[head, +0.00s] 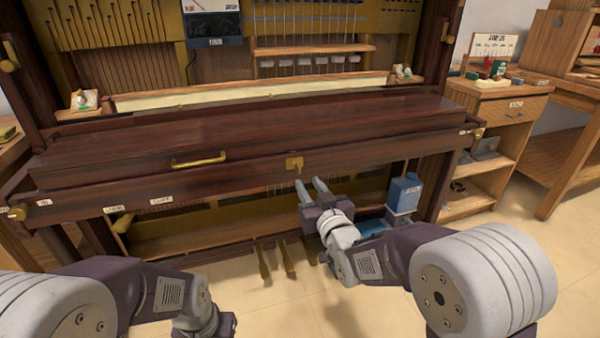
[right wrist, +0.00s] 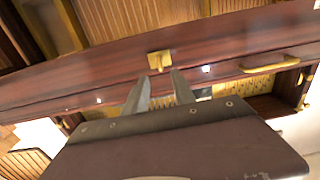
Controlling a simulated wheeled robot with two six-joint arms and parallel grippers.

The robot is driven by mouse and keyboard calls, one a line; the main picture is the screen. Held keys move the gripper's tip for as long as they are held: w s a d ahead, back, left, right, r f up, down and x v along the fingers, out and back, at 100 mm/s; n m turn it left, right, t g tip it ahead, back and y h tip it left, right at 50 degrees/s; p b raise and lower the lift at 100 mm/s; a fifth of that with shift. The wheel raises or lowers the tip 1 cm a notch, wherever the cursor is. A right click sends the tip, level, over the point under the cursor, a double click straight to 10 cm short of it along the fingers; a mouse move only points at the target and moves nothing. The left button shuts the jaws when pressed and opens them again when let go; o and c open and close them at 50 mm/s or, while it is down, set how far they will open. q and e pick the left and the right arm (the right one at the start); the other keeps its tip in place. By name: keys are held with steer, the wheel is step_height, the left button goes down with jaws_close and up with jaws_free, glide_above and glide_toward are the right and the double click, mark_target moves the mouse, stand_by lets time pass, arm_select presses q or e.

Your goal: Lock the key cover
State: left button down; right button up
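The key cover (head: 250,130) is a long dark red-brown wooden lid, lying shut across the front of the piano. A brass handle (head: 199,159) is on its front face; it also shows in the right wrist view (right wrist: 270,64). A small brass lock fitting (head: 294,163) sits at the middle of the front edge; the right wrist view shows it (right wrist: 160,61) just beyond my fingertips. My right gripper (head: 310,184) is open and empty, just below and in front of this fitting, seemingly apart from it. My left arm shows at lower left; its fingers are out of view.
A blue canister (head: 404,193) stands low at the right of the piano. A wooden cabinet (head: 490,130) and a workbench (head: 566,145) stand farther right. Brass pedals (head: 287,260) hang below. The floor in front has free room.

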mark_target(299, 169)
steer(key=b+x, duration=0.3)
steer(key=x, duration=0.5)
steer(key=shift+w+f, duration=0.1)
steer(key=shift+w, duration=0.05)
steer(key=shift+w+a, duration=0.1)
steer(key=shift+w, duration=0.15)
jaws_close()
